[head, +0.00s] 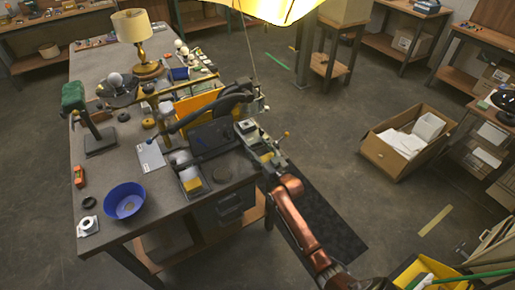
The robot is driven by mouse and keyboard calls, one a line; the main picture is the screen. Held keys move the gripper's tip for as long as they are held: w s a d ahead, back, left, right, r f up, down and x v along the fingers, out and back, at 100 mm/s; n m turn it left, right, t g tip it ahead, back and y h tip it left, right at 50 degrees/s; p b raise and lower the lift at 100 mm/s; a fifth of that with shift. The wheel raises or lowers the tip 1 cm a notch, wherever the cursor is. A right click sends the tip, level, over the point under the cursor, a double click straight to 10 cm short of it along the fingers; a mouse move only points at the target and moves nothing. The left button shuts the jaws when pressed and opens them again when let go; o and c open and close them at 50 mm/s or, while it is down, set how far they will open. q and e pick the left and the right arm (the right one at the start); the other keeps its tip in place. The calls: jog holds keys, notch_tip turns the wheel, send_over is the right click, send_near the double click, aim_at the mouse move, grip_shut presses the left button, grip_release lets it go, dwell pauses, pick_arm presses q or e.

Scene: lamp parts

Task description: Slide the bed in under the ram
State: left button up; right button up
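A black press-like machine (236,97) stands near the right edge of the workbench, with a curved arm and a long lever reaching left. A dark flat plate (212,138) lies low in front of it and looks like the bed. I cannot make out the ram or whether the plate lies under it. My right gripper (247,128) is at the bench's right edge, just right of the plate. Its fingers are small and blend with the machine, so I cannot tell if they are open or touching anything. My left gripper is not in view.
A blue bowl (125,200), a white card (150,156) and a green-topped black stand (88,118) are on the bench's left part. A brass lamp (140,45) stands at the back. A cardboard box (408,140) sits on the floor.

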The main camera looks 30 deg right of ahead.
jog(key=shift+s+d, duration=0.1)
jog(key=shift+d, duration=0.05)
jog(key=shift+s+f, duration=0.1)
jog(key=s, duration=1.2)
jog(key=shift+d, duration=0.15)
jog(key=shift+w, duration=0.1)
